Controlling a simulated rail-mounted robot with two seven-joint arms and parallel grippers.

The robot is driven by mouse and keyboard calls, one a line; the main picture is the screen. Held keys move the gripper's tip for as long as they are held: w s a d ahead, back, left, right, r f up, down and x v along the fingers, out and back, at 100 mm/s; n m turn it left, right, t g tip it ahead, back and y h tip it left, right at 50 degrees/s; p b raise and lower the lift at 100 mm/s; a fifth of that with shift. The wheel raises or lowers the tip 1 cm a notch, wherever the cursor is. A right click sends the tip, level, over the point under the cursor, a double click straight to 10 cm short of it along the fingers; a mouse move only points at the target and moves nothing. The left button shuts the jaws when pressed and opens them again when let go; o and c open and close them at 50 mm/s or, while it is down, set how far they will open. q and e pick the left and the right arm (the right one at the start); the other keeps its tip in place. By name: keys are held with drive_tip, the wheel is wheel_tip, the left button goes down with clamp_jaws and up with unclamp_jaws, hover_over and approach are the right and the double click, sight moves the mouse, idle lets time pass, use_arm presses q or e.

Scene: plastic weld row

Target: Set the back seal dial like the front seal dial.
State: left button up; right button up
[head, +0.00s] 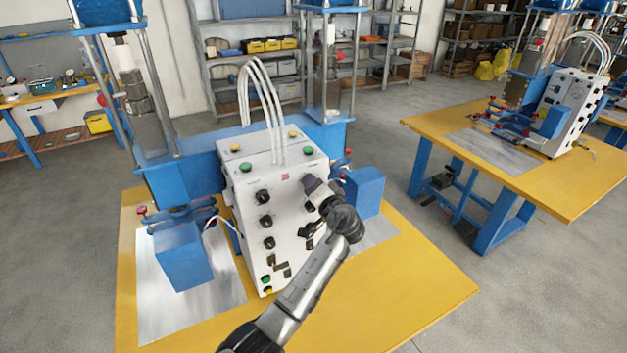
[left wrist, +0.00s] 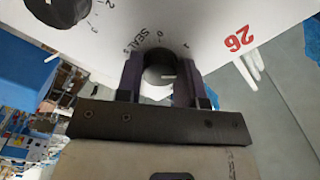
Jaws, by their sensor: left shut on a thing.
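The white control box (head: 262,225) stands on the yellow table with two columns of black dials on its sloped face. My left gripper (head: 317,190) is at the upper part of the right column and hides the dial there. In the left wrist view, my left gripper (left wrist: 160,85) is shut on a black dial (left wrist: 160,66) marked SEAL, one finger on each side. A short pale line shows on this dial; its exact setting is hard to read. Another dial (left wrist: 57,8) shows at the upper left. I cannot tell which is the front or back seal dial. My right gripper is not in view.
Blue blocks stand at the left (head: 183,255) and right (head: 364,191) of the box. Pale hoses (head: 262,105) rise from its top.

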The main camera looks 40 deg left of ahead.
use_arm(q)
drive_tip(key=m+p, duration=0.2)
drive_tip(key=m, duration=0.1)
drive_tip(key=shift+m, duration=0.3)
idle(0.5)
drive_tip(key=o, duration=0.9)
drive_tip(key=shift+d, duration=0.1)
drive_tip(key=b+v, duration=0.1)
drive_tip(key=v, duration=1.2)
drive_tip(key=shift+s+d+b, duration=0.15)
drive_tip(key=shift+d+b, duration=0.2)
drive_tip(key=shift+b, duration=0.05)
